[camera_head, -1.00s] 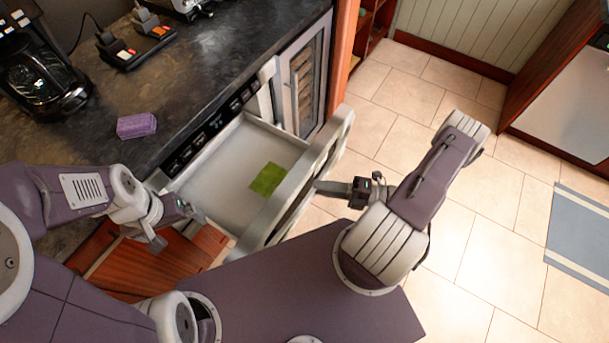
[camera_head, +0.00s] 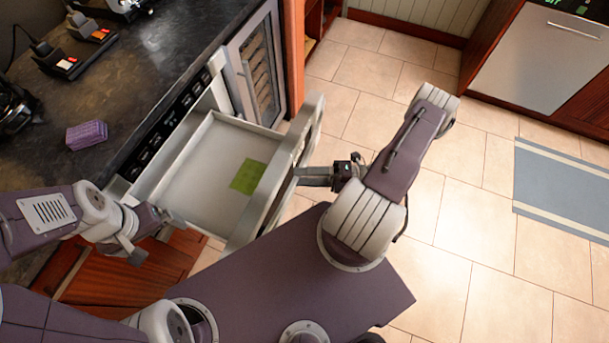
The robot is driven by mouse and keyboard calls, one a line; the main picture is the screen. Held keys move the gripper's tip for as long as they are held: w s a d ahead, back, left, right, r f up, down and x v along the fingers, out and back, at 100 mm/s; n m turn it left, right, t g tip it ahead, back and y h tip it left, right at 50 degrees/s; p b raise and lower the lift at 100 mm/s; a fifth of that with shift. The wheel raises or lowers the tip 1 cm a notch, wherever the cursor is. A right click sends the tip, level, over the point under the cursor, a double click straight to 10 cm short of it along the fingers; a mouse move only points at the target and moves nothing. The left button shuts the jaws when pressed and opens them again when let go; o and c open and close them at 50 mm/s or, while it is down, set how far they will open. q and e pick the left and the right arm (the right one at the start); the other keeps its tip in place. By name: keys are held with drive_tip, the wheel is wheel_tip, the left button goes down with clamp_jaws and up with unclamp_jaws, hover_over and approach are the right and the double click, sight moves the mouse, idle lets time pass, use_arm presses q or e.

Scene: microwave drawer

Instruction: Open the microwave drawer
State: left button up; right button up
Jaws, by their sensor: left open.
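The microwave drawer (camera_head: 196,185) stands pulled out from the counter front, its pale inside showing with a green square (camera_head: 248,176) on its floor. Its thick front panel (camera_head: 268,192) faces right and down. My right gripper (camera_head: 304,175) reaches from the right to the outer face of that panel. Its fingertips are at the panel and partly hidden, so I cannot tell whether they grip anything. My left gripper (camera_head: 172,220) is open and empty near the drawer's lower left corner.
A purple sponge-like block (camera_head: 87,135) lies on the dark counter (camera_head: 150,70). A glass-fronted cooler (camera_head: 256,70) stands beyond the drawer. Tiled floor (camera_head: 460,200) is free at the right, with a blue-grey rug (camera_head: 560,185).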

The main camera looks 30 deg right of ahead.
drive_tip(key=b+v, duration=0.1)
drive_tip(key=v, duration=0.8)
idle(0.4)
